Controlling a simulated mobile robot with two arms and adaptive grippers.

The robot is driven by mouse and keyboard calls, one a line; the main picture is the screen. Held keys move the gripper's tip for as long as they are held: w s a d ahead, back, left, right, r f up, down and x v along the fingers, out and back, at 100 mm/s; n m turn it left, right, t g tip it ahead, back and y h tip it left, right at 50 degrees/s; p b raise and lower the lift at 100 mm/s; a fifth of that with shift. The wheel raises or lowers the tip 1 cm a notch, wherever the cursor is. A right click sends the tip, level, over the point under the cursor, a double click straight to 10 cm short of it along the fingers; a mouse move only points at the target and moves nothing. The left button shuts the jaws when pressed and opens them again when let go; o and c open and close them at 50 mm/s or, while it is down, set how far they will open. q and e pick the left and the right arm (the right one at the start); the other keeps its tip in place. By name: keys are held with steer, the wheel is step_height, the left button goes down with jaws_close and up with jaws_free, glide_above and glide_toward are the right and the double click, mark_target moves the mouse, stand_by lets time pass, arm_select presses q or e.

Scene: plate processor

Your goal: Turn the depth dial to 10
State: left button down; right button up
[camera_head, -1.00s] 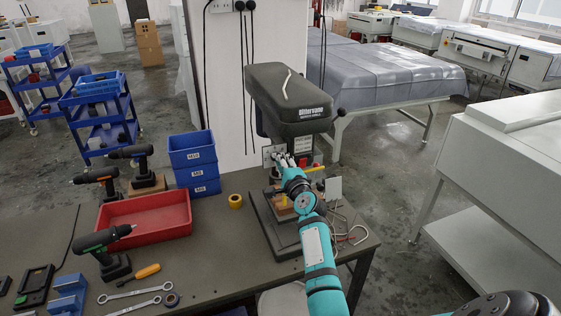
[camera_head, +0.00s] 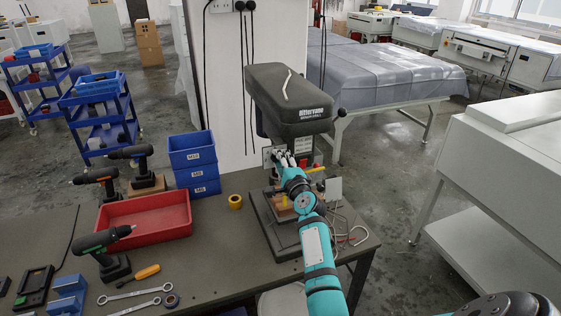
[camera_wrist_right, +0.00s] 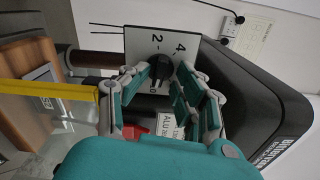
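In the head view the plate (camera_head: 267,155) is small, on the left of the drill press (camera_head: 290,105), and the knob is not clear. My right gripper (camera_wrist_right: 165,72) has its teal-padded fingers apart, one on each side of the knob. The left finger looks very close to it, with a small gap at the right; contact is unclear. My left gripper is out of view.
A yellow bar (camera_wrist_right: 68,92) reaches my right fingers from the left in the wrist view. Blue bins (camera_head: 192,150), a red tray (camera_head: 145,217) and drills stand left of the press on the table. Loose cables (camera_head: 350,235) lie right of its base.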

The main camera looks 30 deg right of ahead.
steer(key=shift+f, duration=0.1)
steer(key=v, duration=1.2)
stand_by(0.4)
